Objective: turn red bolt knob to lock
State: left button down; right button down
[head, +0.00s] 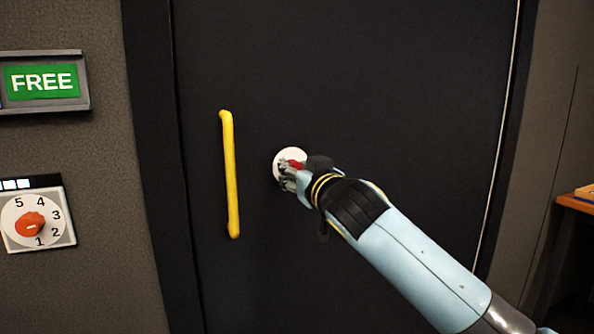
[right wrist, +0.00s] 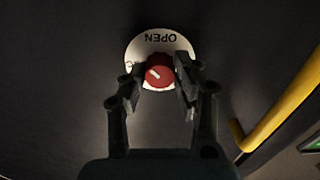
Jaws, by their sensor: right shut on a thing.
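The red bolt knob (right wrist: 159,73) sits on a round white plate (right wrist: 143,43) on the dark door (head: 350,70). The plate reads "OPEN", upside down in the right wrist view. A pale mark on the knob points to the lower left there. In the head view the red knob (head: 296,164) is mostly hidden behind my right gripper (head: 291,176), with the white plate (head: 283,156) showing around it. My right gripper (right wrist: 160,78) has one finger on each side of the knob and is shut on it. My left gripper is not in view.
A yellow vertical handle (head: 231,175) stands on the door left of the knob. On the left wall are a green "FREE" sign (head: 42,81) and a numbered dial with an orange knob (head: 31,225). A wooden table edge (head: 575,203) is at far right.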

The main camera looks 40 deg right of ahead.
jog(key=n+p, duration=0.5)
jog(key=n, duration=0.4)
jog(key=shift+p, duration=0.35)
jog(key=shift+n, duration=0.4)
jog(key=c, duration=1)
grip_release()
jog(key=shift+a, duration=0.1)
